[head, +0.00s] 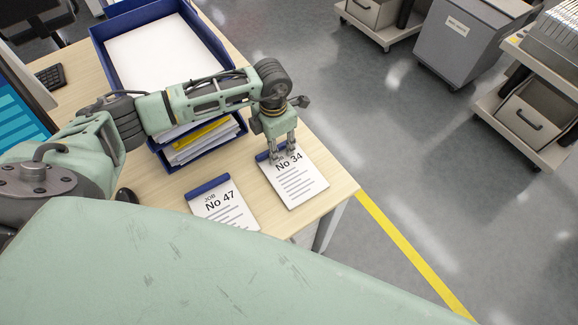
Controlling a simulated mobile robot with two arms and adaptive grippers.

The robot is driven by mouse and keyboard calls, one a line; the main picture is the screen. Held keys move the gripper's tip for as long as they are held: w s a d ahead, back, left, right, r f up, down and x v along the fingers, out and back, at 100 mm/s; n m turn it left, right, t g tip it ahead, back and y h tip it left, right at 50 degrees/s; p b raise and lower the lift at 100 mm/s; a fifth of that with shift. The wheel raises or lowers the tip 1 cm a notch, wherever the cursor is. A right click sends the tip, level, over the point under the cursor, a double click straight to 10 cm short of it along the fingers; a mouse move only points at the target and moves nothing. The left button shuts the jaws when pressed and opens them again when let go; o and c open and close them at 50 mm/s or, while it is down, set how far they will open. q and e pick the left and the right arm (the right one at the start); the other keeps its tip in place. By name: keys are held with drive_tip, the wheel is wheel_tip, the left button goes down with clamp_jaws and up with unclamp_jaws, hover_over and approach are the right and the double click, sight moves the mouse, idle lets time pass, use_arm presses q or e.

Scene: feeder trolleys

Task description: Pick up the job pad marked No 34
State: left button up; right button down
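The job pad marked No 34 (296,184) is a white sheet pad with a blue top edge, lying flat near the right edge of the wooden desk. My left gripper (283,156) points down over its blue top edge. Its two fingers show a gap between them, and I see nothing held there. I cannot tell whether the fingertips touch the pad. They hide part of the blue edge and the top line of print. A similar pad marked No 47 (223,207) lies to the left, its lower part hidden by my body. My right gripper is not in view.
A blue tray (222,52) of paper stands on the desk (332,181), with papers in a lower blue tray (206,149) under it. A dark mouse (127,195) lies at left. Grey floor with a yellow line (408,246) and trolleys (520,100) lies beyond the desk.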

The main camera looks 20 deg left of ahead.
use_arm(q)
clamp_jaws()
drive_tip(key=shift+r, duration=0.15)
idle(0.4)
